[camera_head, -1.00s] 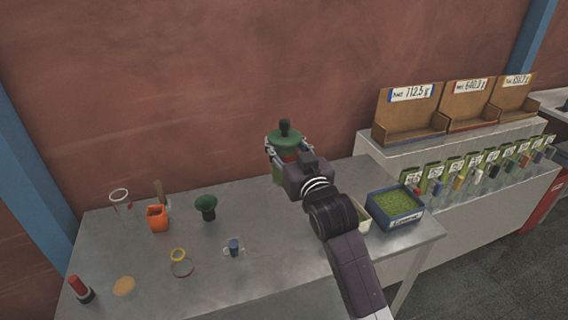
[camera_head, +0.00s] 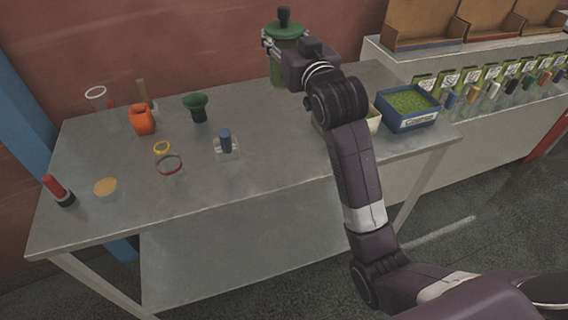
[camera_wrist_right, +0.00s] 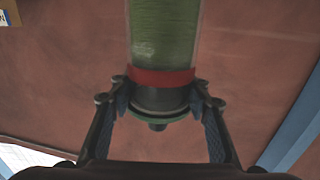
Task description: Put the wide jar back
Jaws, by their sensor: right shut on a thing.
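The wide jar (camera_head: 279,69) is green with a green lid and a dark knob on top. It is upright at the back of the metal table, near the wall. My right gripper (camera_head: 286,43) is shut on it just below the lid. In the right wrist view the jar (camera_wrist_right: 165,35) shows green contents and a red band, with the right gripper's (camera_wrist_right: 160,92) fingers on both sides of its lid end. I cannot tell whether the jar's base touches the table. My left gripper is not in view.
On the table (camera_head: 250,185) are an orange container (camera_head: 142,119), a dark green funnel-like piece (camera_head: 195,104), a small blue-topped item (camera_head: 225,142), rings and a red-and-black item (camera_head: 58,190). A blue tray (camera_head: 407,112) of green material stands right. A shelf with wooden boxes (camera_head: 425,28) is behind it.

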